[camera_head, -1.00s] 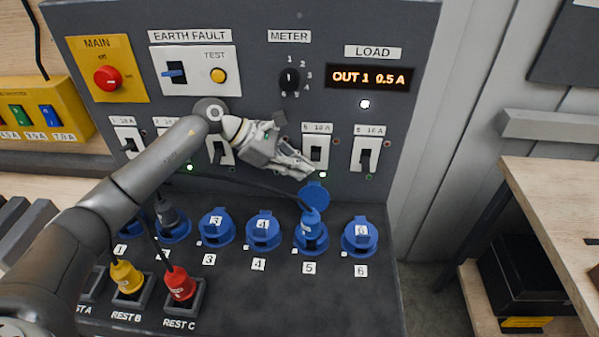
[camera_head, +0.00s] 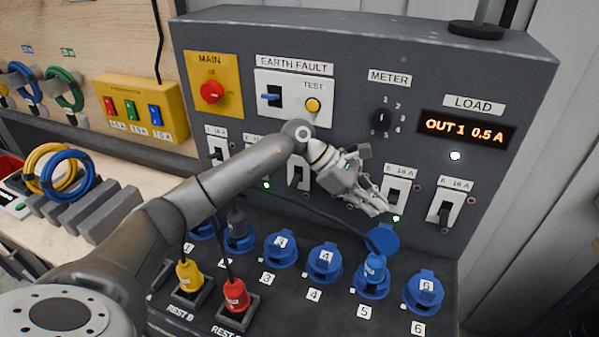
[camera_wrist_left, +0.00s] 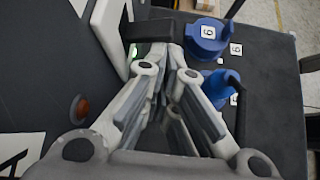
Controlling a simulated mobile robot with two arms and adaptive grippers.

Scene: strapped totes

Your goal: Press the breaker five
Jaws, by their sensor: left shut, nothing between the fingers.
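Breaker five (camera_head: 397,190) is a white plate with a black toggle on the grey panel, labelled 5 16 A. A lit green lamp (camera_head: 396,218) is below it. My left gripper (camera_head: 382,209) is shut and empty, its fingertips at the lower left of breaker five. In the left wrist view the fingers (camera_wrist_left: 168,75) point at a black toggle (camera_wrist_left: 150,32) on a white plate. I cannot tell whether they touch it. Breaker four is hidden behind my gripper. My right gripper is not in view.
Blue sockets stand below; socket five (camera_head: 372,275) has a blue plug and its lid raised. Breaker six (camera_head: 446,207) is to the right. A dark cable runs under my gripper. Yellow (camera_head: 189,275) and red (camera_head: 236,296) plugs rest in front. The load display (camera_head: 466,130) reads OUT 1 0.5 A.

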